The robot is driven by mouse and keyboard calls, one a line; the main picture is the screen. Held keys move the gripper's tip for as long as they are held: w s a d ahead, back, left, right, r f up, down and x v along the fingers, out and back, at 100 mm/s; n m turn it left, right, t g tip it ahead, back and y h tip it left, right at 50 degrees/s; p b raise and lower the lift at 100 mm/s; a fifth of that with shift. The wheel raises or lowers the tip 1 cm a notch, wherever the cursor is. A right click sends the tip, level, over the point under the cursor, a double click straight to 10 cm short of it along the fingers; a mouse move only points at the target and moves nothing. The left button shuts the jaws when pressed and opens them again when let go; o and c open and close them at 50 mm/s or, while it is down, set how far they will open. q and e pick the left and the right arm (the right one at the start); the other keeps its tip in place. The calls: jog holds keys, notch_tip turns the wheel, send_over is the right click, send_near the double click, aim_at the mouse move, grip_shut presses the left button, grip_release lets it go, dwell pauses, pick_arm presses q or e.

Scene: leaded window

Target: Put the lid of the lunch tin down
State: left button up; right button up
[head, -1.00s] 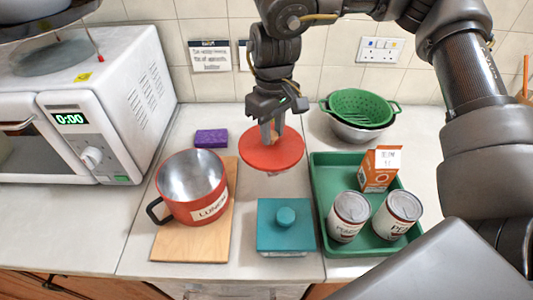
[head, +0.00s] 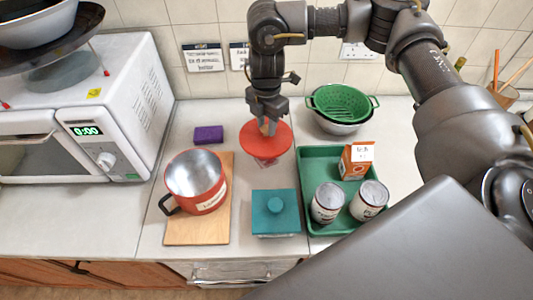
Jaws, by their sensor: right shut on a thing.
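The lunch tin (head: 195,181) is a red open pot with a dark handle and a partly readable white label; it stands upright on a wooden board, its silvery inside showing. Its round red lid (head: 281,142) is in my right gripper (head: 267,127), which is shut on the middle of the lid from above. The lid is level, right of the tin and behind a teal box. Something pale shows just under its front edge; I cannot tell whether the lid touches the counter. My left gripper is not in view.
The wooden board (head: 191,234) lies under the tin. A teal lidded box (head: 262,222) stands in front of the lid. A green tray (head: 311,167) with two cans and a carton is to the right, a green colander (head: 341,101) behind. A purple sponge (head: 208,134) lies left of the lid.

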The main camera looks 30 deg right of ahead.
aim_at(267, 137)
jog(key=shift+f, duration=0.1)
notch_tip(267, 137, down, 5)
jog(key=shift+f+p, duration=0.1)
jog(key=shift+p, duration=0.35)
jog(key=shift+f, duration=0.25)
notch_tip(267, 137, down, 4)
jog(key=shift+r, duration=0.1)
jog(key=shift+f, duration=0.2)
jog(key=shift+f, duration=0.1)
jog(key=o, duration=1)
jog(key=shift+c, duration=0.2)
